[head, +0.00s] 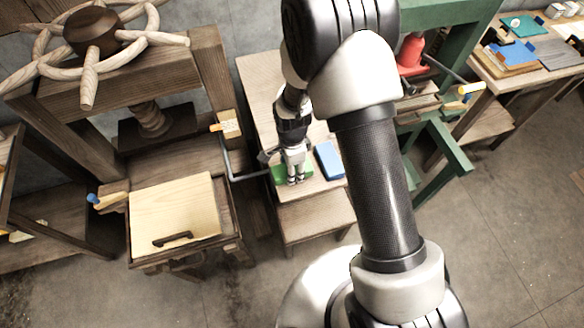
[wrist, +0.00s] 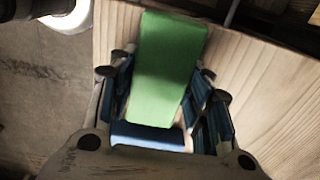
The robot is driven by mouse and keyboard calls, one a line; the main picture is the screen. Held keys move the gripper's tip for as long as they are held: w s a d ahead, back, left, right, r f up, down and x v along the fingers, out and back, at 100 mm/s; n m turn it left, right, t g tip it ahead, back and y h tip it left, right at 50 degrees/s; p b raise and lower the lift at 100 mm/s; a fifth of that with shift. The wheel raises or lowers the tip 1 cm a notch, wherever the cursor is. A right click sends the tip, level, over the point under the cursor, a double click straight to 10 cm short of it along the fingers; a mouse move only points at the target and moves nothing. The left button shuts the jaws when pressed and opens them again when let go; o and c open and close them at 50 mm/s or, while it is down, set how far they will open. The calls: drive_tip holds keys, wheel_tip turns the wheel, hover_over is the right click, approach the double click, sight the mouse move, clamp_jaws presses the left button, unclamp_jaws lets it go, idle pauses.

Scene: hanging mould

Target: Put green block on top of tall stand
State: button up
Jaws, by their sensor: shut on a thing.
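The green block (wrist: 165,70) is a flat, oblong piece. In the wrist view it lies lengthwise between the two fingers of my gripper (wrist: 165,100), which is shut on it. In the head view my gripper (head: 295,180) points down, and the green block (head: 279,174) shows on both sides of the fingers. It is over the near end of a pale wooden stand (head: 258,75); I cannot tell if it touches the top. I cannot tell for certain which piece is the tall stand.
A blue block (head: 329,160) lies just right of my gripper on the same wooden top. A lower wooden step (head: 315,217) is in front. A wooden press (head: 175,210) with a wheel stands left. A green frame (head: 440,150) and a cluttered bench (head: 525,70) stand right.

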drive_tip(key=shift+f, duration=0.2)
drive_tip(key=o, duration=1.1)
wheel_tip(320, 180, up, 12)
drive_tip(key=p, duration=0.1)
drive_tip(key=shift+r+p, duration=0.25)
drive_tip(key=shift+p, duration=0.1)
drive_tip(key=s+d+r+n+t, duration=0.15)
drive_tip(key=d+r+n, duration=0.25)
drive_tip(key=r, duration=0.7)
drive_tip(key=s+d+r+n+t, duration=0.1)
drive_tip(key=s+d+r+n, duration=0.3)
drive_tip(key=s+r, duration=0.3)
drive_tip(key=s+d+r+n+t, duration=0.2)
drive_tip(key=s+d+r+n, duration=0.2)
drive_tip(key=s, duration=0.7)
wheel_tip(320, 180, up, 3)
drive_tip(key=n, duration=0.2)
drive_tip(key=shift+d+n, duration=0.3)
drive_tip(key=shift+n, duration=0.1)
drive_tip(key=shift+s+f, duration=0.1)
